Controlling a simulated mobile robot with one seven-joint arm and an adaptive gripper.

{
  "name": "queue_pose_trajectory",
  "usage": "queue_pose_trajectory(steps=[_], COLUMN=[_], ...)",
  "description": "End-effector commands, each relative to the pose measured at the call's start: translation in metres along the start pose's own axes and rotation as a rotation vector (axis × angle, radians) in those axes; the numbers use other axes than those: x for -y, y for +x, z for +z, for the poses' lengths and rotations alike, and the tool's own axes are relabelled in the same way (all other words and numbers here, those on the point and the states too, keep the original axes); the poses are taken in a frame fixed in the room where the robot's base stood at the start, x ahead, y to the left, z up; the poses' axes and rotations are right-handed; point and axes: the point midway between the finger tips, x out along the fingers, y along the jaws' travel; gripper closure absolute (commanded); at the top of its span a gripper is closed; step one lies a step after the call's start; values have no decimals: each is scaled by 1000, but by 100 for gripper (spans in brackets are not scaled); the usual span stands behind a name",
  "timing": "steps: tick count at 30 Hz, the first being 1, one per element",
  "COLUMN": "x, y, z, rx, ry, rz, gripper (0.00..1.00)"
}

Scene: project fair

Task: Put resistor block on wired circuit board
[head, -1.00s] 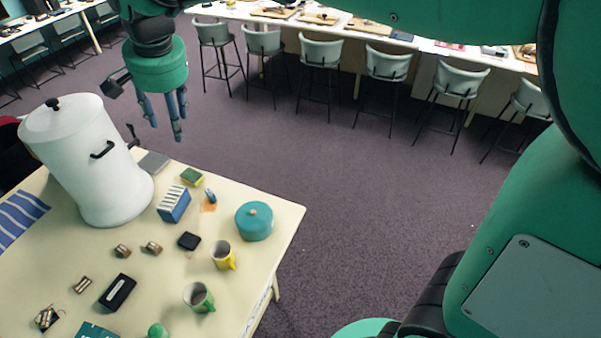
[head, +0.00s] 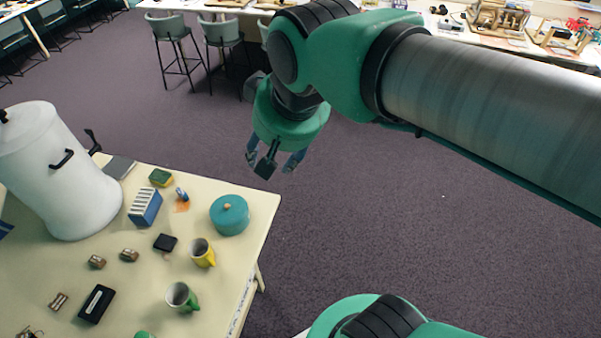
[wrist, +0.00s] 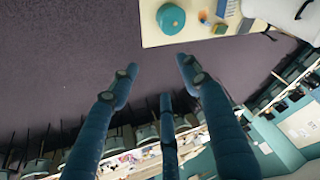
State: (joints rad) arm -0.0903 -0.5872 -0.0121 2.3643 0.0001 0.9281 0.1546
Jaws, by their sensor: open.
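My gripper (head: 272,160) is open and empty, its fingers hanging over the floor beyond the table's far right corner. In the wrist view, its spread blue fingers (wrist: 158,72) have nothing between them. Small brown-and-metal blocks (head: 129,255) lie on the table's left half; I cannot tell whether one is the resistor block. A small brown item (head: 28,332) with dark parts is cut by the bottom edge; whether it is the wired circuit board is unclear. My gripper is well away from all of these.
Open carpet lies right; stools (head: 172,35) stand beyond.

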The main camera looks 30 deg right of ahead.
Motion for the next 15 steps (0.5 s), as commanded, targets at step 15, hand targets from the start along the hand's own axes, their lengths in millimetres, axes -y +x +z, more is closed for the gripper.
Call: queue_pose_trajectory(steps=[15], x=[-38], y=[5], z=[66], rx=[-46], ry=[-74], rz=[38], gripper=[53])
